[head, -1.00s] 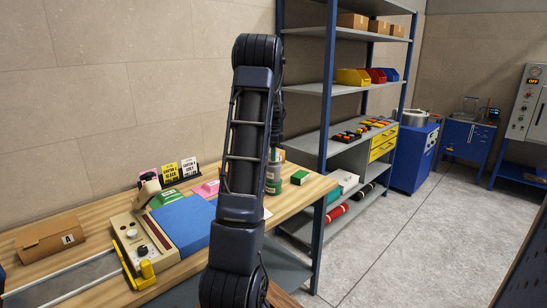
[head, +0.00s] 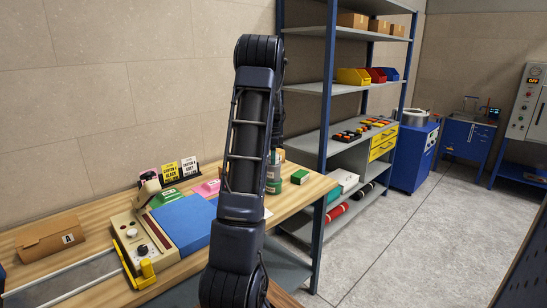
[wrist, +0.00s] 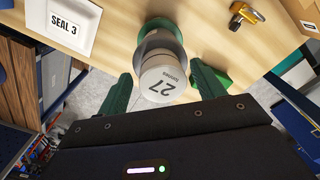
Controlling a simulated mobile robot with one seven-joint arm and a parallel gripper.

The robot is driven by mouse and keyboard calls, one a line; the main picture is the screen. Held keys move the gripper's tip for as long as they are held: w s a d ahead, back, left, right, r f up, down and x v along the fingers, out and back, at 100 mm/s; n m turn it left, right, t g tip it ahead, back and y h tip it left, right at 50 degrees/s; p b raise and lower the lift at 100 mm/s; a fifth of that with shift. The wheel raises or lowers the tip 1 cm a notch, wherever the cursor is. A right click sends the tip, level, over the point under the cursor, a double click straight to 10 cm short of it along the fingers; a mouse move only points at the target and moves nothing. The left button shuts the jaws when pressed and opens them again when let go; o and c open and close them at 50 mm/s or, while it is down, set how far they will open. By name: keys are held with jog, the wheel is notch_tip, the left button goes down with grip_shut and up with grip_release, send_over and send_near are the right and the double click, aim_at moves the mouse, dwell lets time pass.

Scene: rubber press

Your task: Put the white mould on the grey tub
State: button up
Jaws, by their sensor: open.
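A white square piece (wrist: 72,26) with a raised rim, marked "SEAL 3", lies on the wooden bench at the upper left of the wrist view; it looks like the white mould. A round pale-grey tub (wrist: 162,80) marked "27" shows at the middle of the wrist view, with a wider grey band and a dark green part beyond it. My gripper (wrist: 161,72) is open, its green fingers on either side of this tub; contact cannot be told. In the head view round tubs (head: 273,183) stand just right of my arm, which hides my gripper.
A green block (head: 299,177) stands beside the tubs near the bench's right end. A blue mat (head: 186,225), a beige control box (head: 143,240) and a cardboard box (head: 48,238) are on the bench (head: 90,217). A blue-framed shelf rack (head: 330,90) stands close to the right.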

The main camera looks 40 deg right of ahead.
notch_tip(320, 180, up, 12)
jog(key=a+r+n+t, duration=0.1)
jog(key=a+r+n, duration=0.25)
jog(key=a, duration=0.65)
jog(key=a+r+n+h, duration=0.15)
jog(key=a+n, duration=0.35)
jog(key=a, duration=0.6)
jog(key=a+r+n+t+y, duration=0.1)
jog(key=a+r+n, duration=0.25)
jog(key=a, duration=0.65)
jog(key=s+a+f+n+t, duration=0.1)
jog(key=s+a+f+n, duration=0.3)
jog(key=s+a+n, duration=0.3)
jog(key=s+a+f+n+t, duration=0.1)
jog(key=s+a+f+n, duration=0.2)
jog(key=s+a+n, duration=0.5)
jog(key=s+a, duration=0.4)
jog(key=a, duration=0.4)
jog(key=shift+f+t, duration=0.3)
jog(key=shift+f, duration=0.05)
jog(key=shift+a, duration=0.1)
